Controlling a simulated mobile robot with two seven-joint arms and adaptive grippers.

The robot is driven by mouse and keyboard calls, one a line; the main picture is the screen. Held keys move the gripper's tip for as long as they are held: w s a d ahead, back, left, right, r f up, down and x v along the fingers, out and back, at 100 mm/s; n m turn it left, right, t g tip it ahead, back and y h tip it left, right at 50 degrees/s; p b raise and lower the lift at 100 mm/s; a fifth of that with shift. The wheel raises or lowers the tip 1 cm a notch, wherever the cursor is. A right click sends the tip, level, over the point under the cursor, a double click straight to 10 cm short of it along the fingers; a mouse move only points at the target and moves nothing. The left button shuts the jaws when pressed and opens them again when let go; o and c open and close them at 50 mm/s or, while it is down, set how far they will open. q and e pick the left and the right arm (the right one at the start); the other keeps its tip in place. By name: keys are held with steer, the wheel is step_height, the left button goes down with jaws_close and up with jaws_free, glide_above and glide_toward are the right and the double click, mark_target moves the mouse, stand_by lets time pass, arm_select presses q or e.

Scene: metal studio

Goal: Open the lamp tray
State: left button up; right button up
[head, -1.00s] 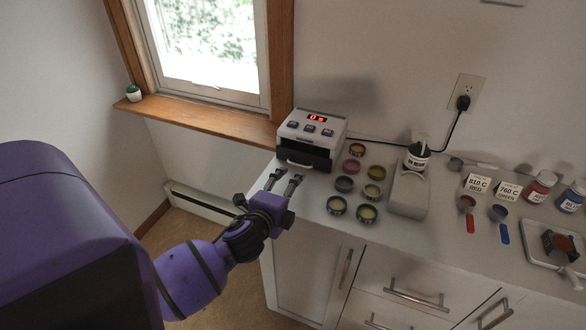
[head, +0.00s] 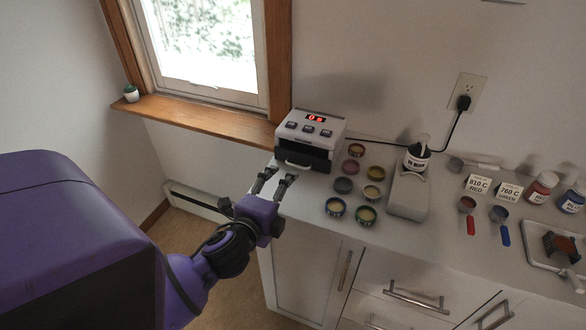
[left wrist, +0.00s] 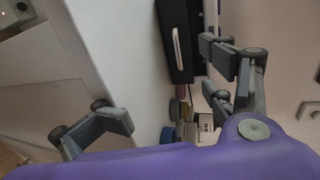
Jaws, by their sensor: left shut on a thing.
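The lamp unit (head: 311,127) is a white box with a red display, at the left end of the counter. Its dark lamp tray (head: 309,156) has a pale handle (head: 297,165) on the front; no clear opening shows. The handle also shows in the left wrist view (left wrist: 177,48). My left gripper (head: 274,178) is at the tray front, just below and left of the handle. In the left wrist view its fingers (left wrist: 170,95) stand apart on either side of the handle. My right gripper is out of view.
Several small round tins (head: 343,185) stand right of the lamp unit, then a grey block (head: 407,194) with a bottle (head: 416,156). Scoops, labels and jars (head: 541,187) lie farther right. The counter edge is close to my left gripper; the window sill (head: 190,118) is behind.

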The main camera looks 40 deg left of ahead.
arm_select(q)
steer(key=shift+s+d+f, duration=0.15)
steer(key=shift+s+d, duration=0.05)
steer(key=shift+s, duration=0.4)
steer(key=shift+s+d+f, duration=0.1)
steer(key=shift+s+d, duration=0.05)
steer(key=shift+s, duration=0.4)
steer(key=c, duration=0.7)
steer(key=shift+s+f, duration=0.2)
steer(key=shift+f, duration=0.1)
steer(key=shift+c, duration=0.2)
steer(key=shift+s+d+f, duration=0.1)
steer(key=shift+s+f, duration=0.05)
steer(key=shift+s, duration=0.25)
